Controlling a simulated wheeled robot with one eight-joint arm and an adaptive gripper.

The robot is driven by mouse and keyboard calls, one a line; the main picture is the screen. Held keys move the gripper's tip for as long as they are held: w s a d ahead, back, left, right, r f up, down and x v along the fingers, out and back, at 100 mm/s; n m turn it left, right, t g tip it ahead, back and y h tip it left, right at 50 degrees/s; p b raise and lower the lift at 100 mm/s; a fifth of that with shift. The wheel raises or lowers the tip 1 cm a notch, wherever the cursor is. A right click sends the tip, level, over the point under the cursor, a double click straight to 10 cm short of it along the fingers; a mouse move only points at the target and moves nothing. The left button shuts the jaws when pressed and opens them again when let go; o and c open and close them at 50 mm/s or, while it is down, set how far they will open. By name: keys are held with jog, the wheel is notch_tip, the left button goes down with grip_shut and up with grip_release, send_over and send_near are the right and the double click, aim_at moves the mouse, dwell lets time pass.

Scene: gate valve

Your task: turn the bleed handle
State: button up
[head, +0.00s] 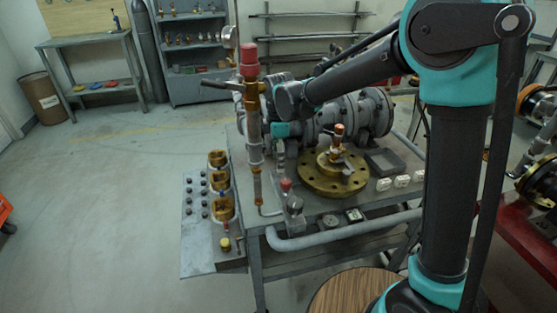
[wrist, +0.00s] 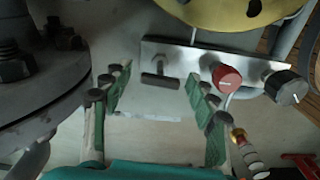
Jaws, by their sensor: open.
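In the wrist view my gripper (wrist: 157,74) is open, its two green-padded fingers spread wide. A small dark T-shaped handle (wrist: 160,80) stands on a grey metal block (wrist: 205,54) and shows between the fingertips; I take it for the bleed handle. No contact between pads and handle is visible. A red knob (wrist: 227,77) and a black knob (wrist: 286,88) sit on the block to the right of the handle. In the head view the block (head: 294,206) with its red knob (head: 286,184) stands on the bench's near side; the handle is too small to make out there.
A grey flange with bolts (wrist: 35,80) lies close left of my gripper in the wrist view. A yellow round flange (wrist: 225,8) is beyond the block. In the head view, a tall red-capped valve stem (head: 252,120) rises beside my arm, and brass parts (head: 222,208) stand left.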

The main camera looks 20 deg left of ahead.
jog(key=shift+f, duration=0.3)
jog(key=shift+c, duration=0.5)
jog(key=c, duration=1.1)
